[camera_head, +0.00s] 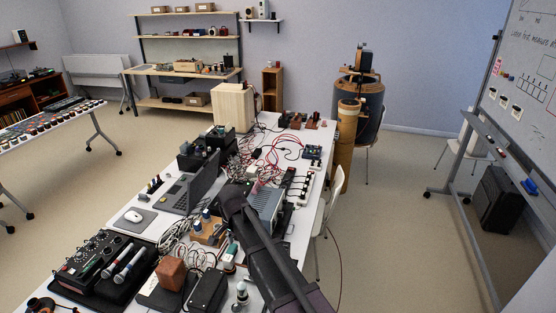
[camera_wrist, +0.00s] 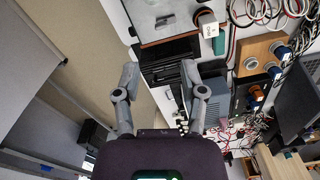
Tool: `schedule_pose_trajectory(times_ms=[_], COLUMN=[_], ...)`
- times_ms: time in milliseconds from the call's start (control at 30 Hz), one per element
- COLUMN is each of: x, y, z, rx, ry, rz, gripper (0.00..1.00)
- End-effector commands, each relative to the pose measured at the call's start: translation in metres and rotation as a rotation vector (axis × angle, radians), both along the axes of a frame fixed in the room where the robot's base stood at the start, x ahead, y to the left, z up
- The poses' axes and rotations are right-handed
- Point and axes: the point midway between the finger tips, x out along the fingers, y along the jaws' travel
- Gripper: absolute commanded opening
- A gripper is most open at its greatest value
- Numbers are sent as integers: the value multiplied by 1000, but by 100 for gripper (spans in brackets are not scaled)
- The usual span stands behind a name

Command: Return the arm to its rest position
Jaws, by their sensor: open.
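My gripper (camera_wrist: 160,78) shows in the wrist view with its two grey fingers spread apart and nothing between them. It hangs over the long cluttered table, near its edge, with a dark slatted box and cables beyond the fingertips. In the head view my dark arm reaches from the bottom right up over the middle of the white table (camera_head: 137,219). My fingers cannot be made out clearly there. The grey metal box (camera_head: 268,203) lies right beside the arm and is partly covered by it.
A laptop (camera_head: 197,186), a mixer with microphones (camera_head: 100,262), a reddish-brown block (camera_head: 171,273) and many cables crowd the table. A wooden box (camera_head: 233,105) stands at its far end. A whiteboard (camera_head: 528,75) stands at right. Open floor (camera_head: 405,235) lies between table and whiteboard.

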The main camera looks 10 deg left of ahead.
Motion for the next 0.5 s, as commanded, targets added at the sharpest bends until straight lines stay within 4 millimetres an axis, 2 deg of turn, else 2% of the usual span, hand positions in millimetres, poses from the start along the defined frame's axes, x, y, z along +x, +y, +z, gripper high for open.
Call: schedule_pose_trajectory(times_ms=[133,267,367,500], x=[1,3,4,5], y=[-10,-33,-60,-106], z=[-2,-8,-14,-23], rx=[0,0,0,0], ry=[0,0,0,0], rz=[3,18,38,76], gripper=[54,54,54,54])
